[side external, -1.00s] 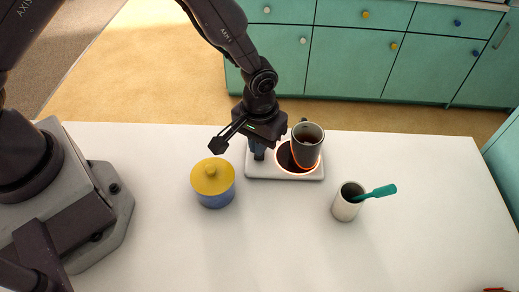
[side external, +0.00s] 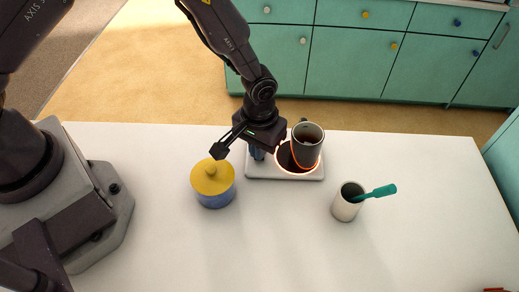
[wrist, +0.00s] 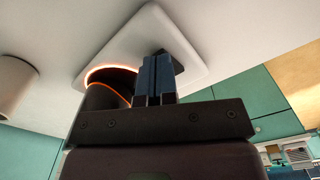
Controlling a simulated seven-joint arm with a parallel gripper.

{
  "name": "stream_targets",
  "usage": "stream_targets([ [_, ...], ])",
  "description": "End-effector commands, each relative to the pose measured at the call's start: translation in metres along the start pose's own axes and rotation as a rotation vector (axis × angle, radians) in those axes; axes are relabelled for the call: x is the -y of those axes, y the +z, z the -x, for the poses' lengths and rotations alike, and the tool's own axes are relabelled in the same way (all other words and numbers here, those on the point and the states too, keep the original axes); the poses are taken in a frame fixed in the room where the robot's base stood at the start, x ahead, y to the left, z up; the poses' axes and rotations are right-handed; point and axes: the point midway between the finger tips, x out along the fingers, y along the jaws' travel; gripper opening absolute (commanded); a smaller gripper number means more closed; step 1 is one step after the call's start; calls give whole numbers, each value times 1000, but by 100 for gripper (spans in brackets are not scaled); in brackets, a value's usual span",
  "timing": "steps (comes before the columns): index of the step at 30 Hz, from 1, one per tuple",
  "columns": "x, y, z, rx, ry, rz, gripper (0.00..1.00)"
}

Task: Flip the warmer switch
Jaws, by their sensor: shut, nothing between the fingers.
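The white warmer (side external: 313,175) lies on the table with an orange-red glowing ring around its dark round pad (side external: 285,157). A dark grey mug (side external: 308,154) with dark liquid stands at the pad's right side. My gripper (side external: 256,154) points down at the warmer's left end, left of the mug. In the wrist view, my gripper's blue-grey fingers (wrist: 156,62) are together and empty, in front of the white warmer (wrist: 152,22). Part of the glowing ring (wrist: 108,70) shows beside them. Contact cannot be told.
A blue pot with a yellow lid (side external: 212,180) stands close to the left of the warmer. A white cup (side external: 345,208) holding a teal-handled utensil (side external: 381,192) stands at front right. The table's front middle is clear. Teal cabinets (side external: 355,62) stand behind the table.

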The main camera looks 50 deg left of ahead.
Motion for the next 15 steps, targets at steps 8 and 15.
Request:
stream_targets([
  [8,0,0,-3,-1,0,0,0],
  [15,0,-1,11,-2,1,0,0],
])
